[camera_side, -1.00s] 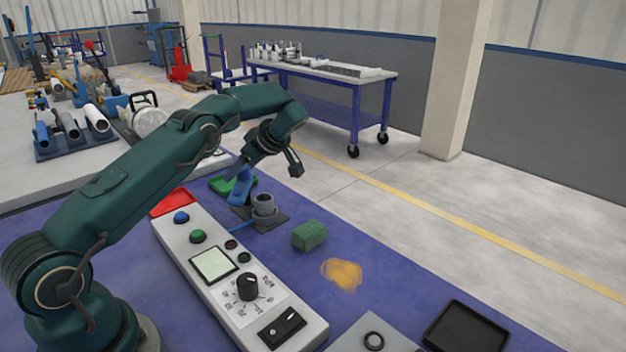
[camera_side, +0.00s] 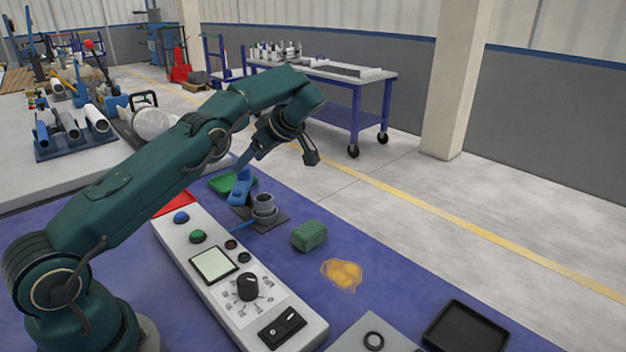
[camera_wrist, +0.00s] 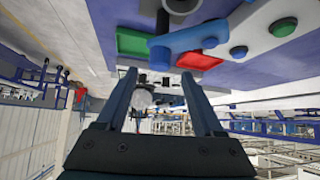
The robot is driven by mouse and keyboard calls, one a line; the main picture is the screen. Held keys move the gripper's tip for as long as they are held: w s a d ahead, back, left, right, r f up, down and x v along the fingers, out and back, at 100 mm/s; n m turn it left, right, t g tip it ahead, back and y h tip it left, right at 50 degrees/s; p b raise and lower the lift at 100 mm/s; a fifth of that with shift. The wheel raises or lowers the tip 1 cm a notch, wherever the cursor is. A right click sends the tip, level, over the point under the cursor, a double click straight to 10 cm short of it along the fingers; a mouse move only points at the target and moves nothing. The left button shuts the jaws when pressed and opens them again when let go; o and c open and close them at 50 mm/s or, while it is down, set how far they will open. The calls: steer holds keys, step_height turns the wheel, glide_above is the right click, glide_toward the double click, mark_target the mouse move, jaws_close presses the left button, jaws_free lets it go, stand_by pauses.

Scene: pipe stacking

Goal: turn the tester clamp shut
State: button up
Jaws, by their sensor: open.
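The tester clamp shows as a grey round seat (camera_side: 263,207) on a dark base plate beyond the control box, with a blue lever (camera_side: 240,188) beside it on the left. In the wrist view the blue lever (camera_wrist: 190,38) lies past my fingertips near the top, and part of the grey round seat (camera_wrist: 181,6) shows at the upper edge. My gripper (camera_side: 278,160) is above the clamp and apart from it. In the wrist view my gripper (camera_wrist: 158,74) has its two fingers wide apart with nothing between them. Whether the clamp is fully turned is unclear.
The control box (camera_side: 213,263) with buttons and a dial lies along the blue bench. A green block (camera_side: 309,236), a yellow stain (camera_side: 342,274) and a black tray (camera_side: 466,331) are to the right. Red (camera_side: 172,203) and green (camera_side: 222,184) trays are near the clamp.

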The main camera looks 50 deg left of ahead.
mark_target(240, 184)
steer(key=shift+s, duration=0.1)
steer(key=c, duration=0.7)
steer(key=shift+s+a+r+h, duration=0.1)
steer(key=shift+s+a+h, duration=0.15)
steer(key=shift+h, duration=0.25)
jaws_close()
steer(key=s+a+r+n+t+h, duration=0.45)
steer(key=s+a+n+h, duration=0.25)
steer(key=s+h, duration=0.35)
steer(key=shift+g+y, duration=0.35)
steer(key=x, duration=0.9)
steer(key=shift+s+d+f, duration=0.15)
steer(key=shift+d+f, duration=0.2)
steer(key=shift+d, duration=0.1)
steer(key=shift+w+d+r, duration=0.15)
steer(key=shift+w+d, duration=0.7)
steer(key=shift+w, duration=0.05)
steer(key=shift+w+d, duration=0.4)
steer(key=shift+w, duration=0.05)
